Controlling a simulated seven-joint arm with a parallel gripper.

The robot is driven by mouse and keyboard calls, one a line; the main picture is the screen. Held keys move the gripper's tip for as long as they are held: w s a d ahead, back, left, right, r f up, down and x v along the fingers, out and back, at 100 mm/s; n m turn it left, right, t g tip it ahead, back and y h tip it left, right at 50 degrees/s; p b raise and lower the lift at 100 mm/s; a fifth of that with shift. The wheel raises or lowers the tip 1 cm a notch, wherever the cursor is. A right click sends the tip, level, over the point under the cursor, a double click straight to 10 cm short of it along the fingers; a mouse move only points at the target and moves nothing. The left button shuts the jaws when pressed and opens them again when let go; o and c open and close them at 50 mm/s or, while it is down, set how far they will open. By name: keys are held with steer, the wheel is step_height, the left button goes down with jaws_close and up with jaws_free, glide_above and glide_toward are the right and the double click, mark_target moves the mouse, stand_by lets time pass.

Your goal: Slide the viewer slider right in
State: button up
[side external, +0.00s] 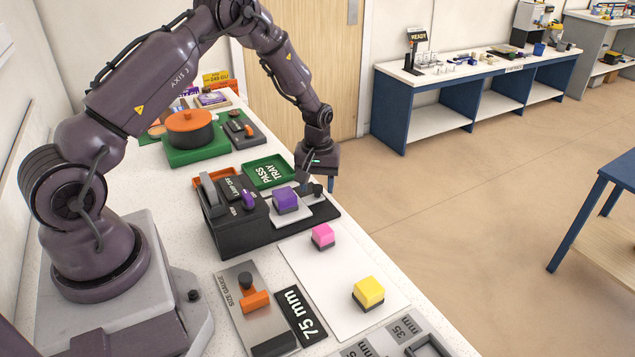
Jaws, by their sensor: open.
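The viewer (232,233) is a dark box on the white bench, with "LAMP OFF" and "VIEW" labels and a purple knob (248,198) on top. A light grey slider plate (300,212) lies at its right side and carries a purple cube (286,200). A small dark knob (317,189) stands at the plate's far right end. My gripper (318,182) points down at this knob, open, with its fingers on either side in the picture. I cannot tell whether the fingers touch it.
A green pass tray (268,172) lies just behind the viewer. A pink cube (322,234) and a yellow cube (368,290) sit on a white sheet (325,300) in front. A size gauge (243,285) lies nearer. The bench's right edge is close to my gripper.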

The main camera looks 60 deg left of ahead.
mark_target(288, 192)
steer(key=shift+c, duration=0.5)
jaws_close()
steer(key=s, duration=0.7)
steer(key=shift+s, duration=0.25)
steer(key=shift+o, duration=0.5)
jaws_free()
step_height(288, 192, up, 13)
